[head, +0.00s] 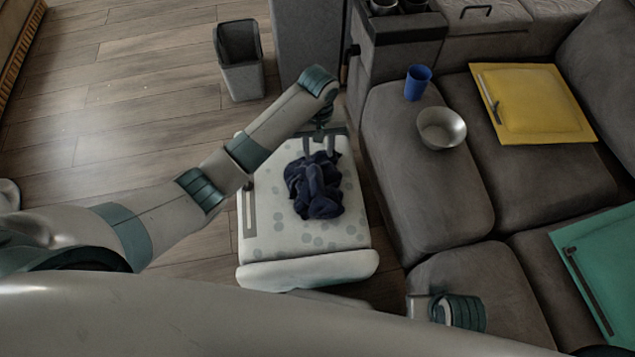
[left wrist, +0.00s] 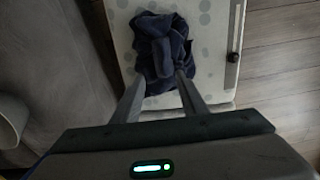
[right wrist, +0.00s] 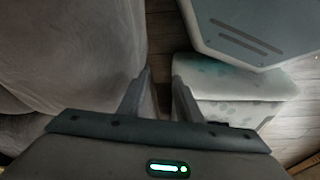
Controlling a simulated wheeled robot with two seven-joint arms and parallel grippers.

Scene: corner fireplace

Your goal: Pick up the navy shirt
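The navy shirt (head: 315,186) lies crumpled in a heap on a white spotted padded seat (head: 268,215). It also shows in the left wrist view (left wrist: 163,48). My left gripper (head: 319,148) reaches over the far edge of the shirt, pointing down. Its two fingers are spread apart (left wrist: 160,78), with the tips at the shirt's near edge in the left wrist view. I cannot tell whether they touch the cloth. My right gripper (right wrist: 161,76) has its fingers apart with nothing between them, over the gap between the sofa and the white seat.
A grey sofa (head: 425,195) stands right of the seat, carrying a metal bowl (head: 441,128), a blue cup (head: 417,82), a yellow folder (head: 535,104) and a teal folder (head: 605,262). A grey bin (head: 240,62) stands behind. Wooden floor at left is clear.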

